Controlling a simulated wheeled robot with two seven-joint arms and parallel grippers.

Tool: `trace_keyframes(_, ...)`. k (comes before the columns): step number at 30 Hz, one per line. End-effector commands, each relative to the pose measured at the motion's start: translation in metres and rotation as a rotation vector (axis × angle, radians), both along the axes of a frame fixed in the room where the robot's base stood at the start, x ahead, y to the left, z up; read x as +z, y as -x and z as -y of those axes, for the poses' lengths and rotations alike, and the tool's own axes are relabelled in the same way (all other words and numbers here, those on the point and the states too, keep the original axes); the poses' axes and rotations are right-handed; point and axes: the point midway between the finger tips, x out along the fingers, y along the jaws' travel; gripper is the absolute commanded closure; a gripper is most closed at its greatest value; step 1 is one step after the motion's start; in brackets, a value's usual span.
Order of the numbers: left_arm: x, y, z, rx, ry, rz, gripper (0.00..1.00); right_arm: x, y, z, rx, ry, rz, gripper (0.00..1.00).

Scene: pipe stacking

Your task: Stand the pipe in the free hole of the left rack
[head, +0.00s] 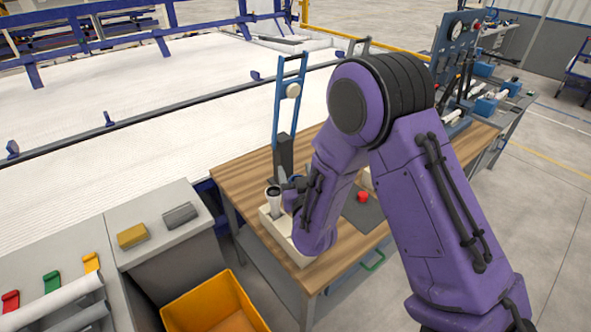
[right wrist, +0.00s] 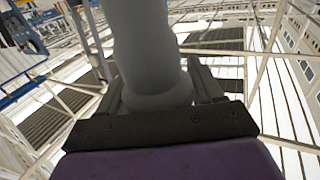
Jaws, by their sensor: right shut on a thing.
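My right arm, purple, reaches down over the wooden table in the head view. My right gripper (head: 283,186) is at a pale rack (head: 298,256) near the table's left edge, partly hidden by my wrist. A light grey pipe (right wrist: 145,45) fills the space between the fingers of the right gripper (right wrist: 165,95) in the right wrist view. In the head view a pale upright pipe with a dark open top (head: 273,201) shows at the rack beside the gripper. I cannot tell how deep its lower end sits. The rack's holes are mostly hidden. My left gripper is not in view.
A blue upright frame (head: 278,103) stands behind the rack on the wooden table (head: 243,184). A red object (head: 362,197) lies on a dark mat (head: 369,214) to the right. A yellow bin (head: 214,303) is below on the left. A second rack is not clearly visible.

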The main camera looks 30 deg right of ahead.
Motion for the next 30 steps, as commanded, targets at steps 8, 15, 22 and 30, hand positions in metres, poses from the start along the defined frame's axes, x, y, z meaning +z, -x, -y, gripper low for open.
trace_keyframes(8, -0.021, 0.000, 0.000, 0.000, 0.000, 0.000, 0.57, -0.026, 0.000, 0.000, 0.001, 0.000, 0.000, 0.65)
trace_keyframes(15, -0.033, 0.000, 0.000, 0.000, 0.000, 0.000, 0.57, -0.040, 0.000, 0.000, 0.001, 0.000, 0.001, 0.65)
trace_keyframes(22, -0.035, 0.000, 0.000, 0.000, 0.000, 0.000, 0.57, -0.043, 0.001, -0.001, 0.001, 0.000, 0.000, 0.65)
trace_keyframes(30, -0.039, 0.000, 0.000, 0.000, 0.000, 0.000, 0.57, -0.048, 0.002, -0.001, 0.001, 0.000, 0.000, 0.65)
